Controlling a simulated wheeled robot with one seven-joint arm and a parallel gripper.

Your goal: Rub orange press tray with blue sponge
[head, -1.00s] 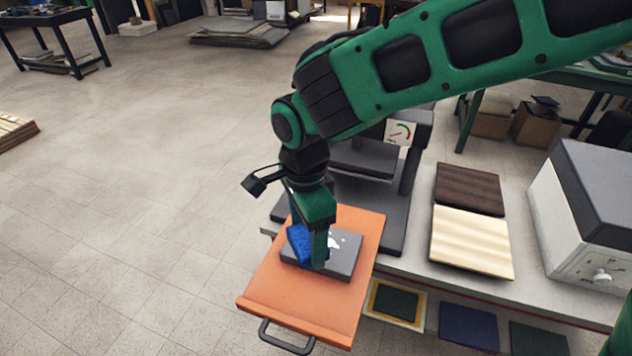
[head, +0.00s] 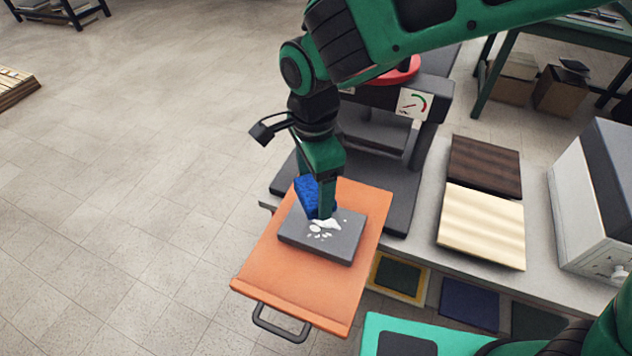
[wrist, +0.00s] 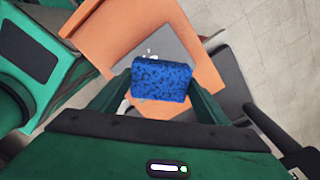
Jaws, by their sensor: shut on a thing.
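The orange press tray (head: 268,262) is pulled out from the dark press, its black handle toward the bottom of the head view. A grey plate lies on it (head: 290,239), with white smears (head: 327,224) on its top. My gripper (head: 324,207) is shut on the blue sponge (head: 306,193) and holds it over the plate's far left part. In the wrist view the sponge (wrist: 162,80) sits between my fingers, hiding part of the plate. I cannot tell whether the sponge touches the plate.
On the grey bench to the right lie a dark brown board (head: 485,165) and a cream ribbed board (head: 482,226), beside a white and grey box (head: 598,210). Open floor lies to the left.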

